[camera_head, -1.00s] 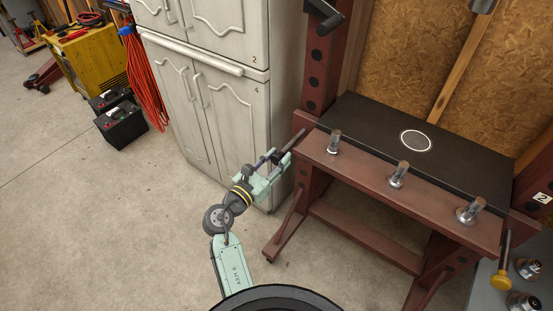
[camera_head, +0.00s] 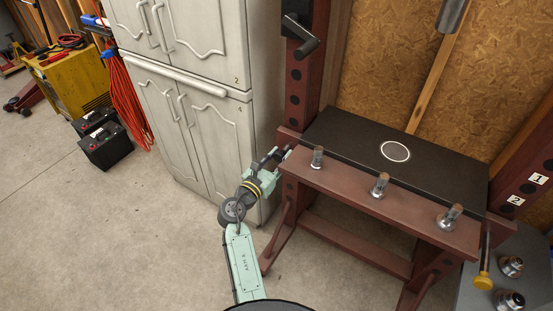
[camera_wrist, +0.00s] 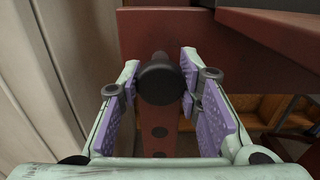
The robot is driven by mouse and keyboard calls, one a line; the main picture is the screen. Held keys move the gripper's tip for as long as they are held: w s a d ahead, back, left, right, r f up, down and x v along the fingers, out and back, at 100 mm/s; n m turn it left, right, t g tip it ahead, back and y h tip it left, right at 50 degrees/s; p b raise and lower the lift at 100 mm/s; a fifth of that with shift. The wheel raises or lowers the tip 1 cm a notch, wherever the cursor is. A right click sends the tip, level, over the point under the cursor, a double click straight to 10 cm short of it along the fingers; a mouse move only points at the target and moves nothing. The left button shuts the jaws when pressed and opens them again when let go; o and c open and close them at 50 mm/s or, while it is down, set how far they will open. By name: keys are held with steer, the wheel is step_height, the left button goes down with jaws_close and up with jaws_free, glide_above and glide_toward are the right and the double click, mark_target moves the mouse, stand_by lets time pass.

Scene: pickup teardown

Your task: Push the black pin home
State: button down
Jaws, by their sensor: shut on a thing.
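The black pin (camera_wrist: 160,82) shows its round dark head end-on in the wrist view, between the purple finger pads of my gripper (camera_wrist: 160,92). The gripper is shut on it. In the head view my gripper (camera_head: 270,163) is at the left end of the dark red press frame (camera_head: 345,184), with a short dark length of the pin (camera_head: 284,154) showing between the fingers and the frame. In the wrist view the pin's far end is hidden behind its head, in front of the red beam (camera_wrist: 165,40), so I cannot tell its depth.
A pale cabinet (camera_head: 215,135) stands close on the left of my gripper. The press has a black bed plate (camera_head: 440,172) and several metal posts along its front beam. A grey bench (camera_head: 525,255) with metal parts is at the right. The floor at left front is clear.

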steer(key=c, duration=1.2)
jaws_free()
steer(key=shift+w+d, duration=0.15)
steer(key=shift+o, duration=0.2)
steer(key=v, duration=1.2)
